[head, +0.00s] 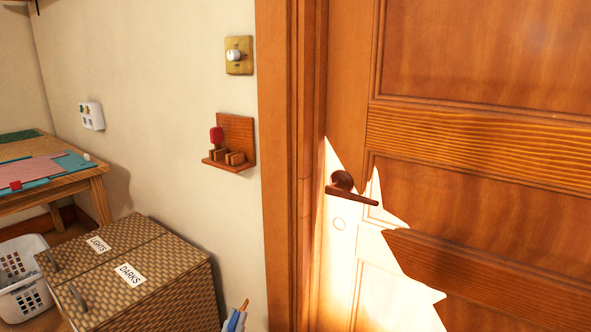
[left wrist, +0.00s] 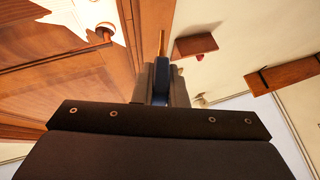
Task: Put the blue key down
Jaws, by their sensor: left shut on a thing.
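The blue key (head: 234,321) shows at the bottom edge of the head view, its gold shaft pointing up. My left gripper (left wrist: 160,84) is shut on it; in the left wrist view the blue key (left wrist: 160,76) sits between the fingers with its gold shaft sticking out beyond them. In the head view only the tip of this gripper (head: 240,322) shows, below the small wooden wall rack (head: 238,131) and apart from it. A red key (head: 216,138) stands upright at the rack's left end, beside small wooden blocks. My right gripper is not in view.
A wooden door (head: 470,210) with a dark handle (head: 342,182) fills the right. A wicker hamper (head: 160,290) labelled LIGHTS and DARKS stands at lower left, beside a white basket (head: 22,300) and a wooden table (head: 60,185). A brass dial plate (head: 238,66) is above the rack.

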